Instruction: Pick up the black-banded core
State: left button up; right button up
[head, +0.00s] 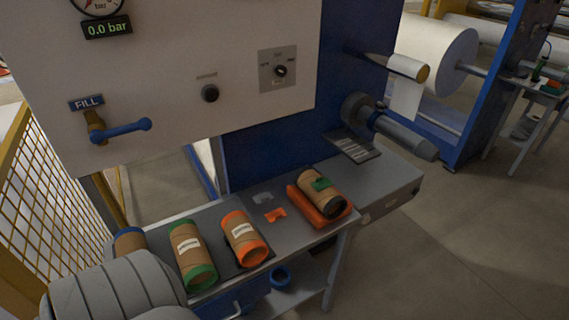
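The black-banded core (322,194) is a brown cardboard tube with a black band at its near end and a green patch on its side. In the head view it lies tilted on an orange holder (309,210) at the right part of the grey bench. Its far end also looks dark. Nothing grips it. Neither of my grippers can be made out in this view.
An orange-banded core (243,240), a green-banded core (191,256) and a partly hidden blue-banded core (129,242) are to the left on the bench (215,214). Small orange (275,215) and grey pieces lie between. The white control panel (190,80) stands behind.

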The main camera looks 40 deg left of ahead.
aim_at(328, 201)
jog(key=z, duration=0.05)
jog(key=k, duration=0.3)
jog(key=u, duration=0.95)
